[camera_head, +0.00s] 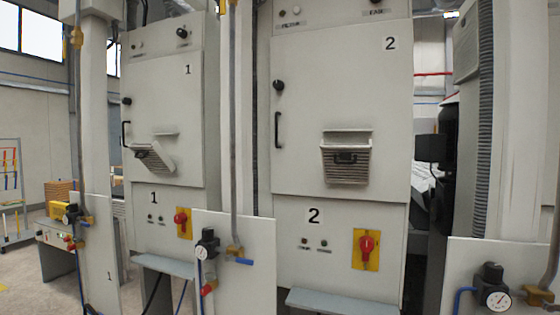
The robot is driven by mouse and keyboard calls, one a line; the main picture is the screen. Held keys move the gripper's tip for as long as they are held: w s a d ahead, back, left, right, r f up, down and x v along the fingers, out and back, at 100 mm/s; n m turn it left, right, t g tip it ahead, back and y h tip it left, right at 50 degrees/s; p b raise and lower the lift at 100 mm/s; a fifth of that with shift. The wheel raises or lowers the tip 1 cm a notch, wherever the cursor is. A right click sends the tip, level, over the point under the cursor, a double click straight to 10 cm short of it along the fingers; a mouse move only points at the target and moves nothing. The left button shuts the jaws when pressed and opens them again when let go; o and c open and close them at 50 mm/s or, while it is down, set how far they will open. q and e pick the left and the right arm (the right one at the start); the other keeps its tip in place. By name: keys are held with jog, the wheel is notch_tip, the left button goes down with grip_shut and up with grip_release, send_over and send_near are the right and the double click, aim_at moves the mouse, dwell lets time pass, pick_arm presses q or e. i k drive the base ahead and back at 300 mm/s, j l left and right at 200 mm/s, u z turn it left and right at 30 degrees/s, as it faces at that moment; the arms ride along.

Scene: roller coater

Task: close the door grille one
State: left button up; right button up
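Grille one (157,159) is a small slatted flap with a dark handle on the door of cabinet 1 (165,95), left of centre. Neither of my grippers is in view.
Grey posts with pipes stand before the cabinets. Low panels (235,270) with valves and gauges (498,300) stick out in front. Red rotary switches (181,218) sit below the doors. A pale ledge (163,265) juts out under cabinet 1. Some floor is free at the lower left.

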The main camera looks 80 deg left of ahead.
aim_at(154, 158)
jog(key=u, duration=3.65)
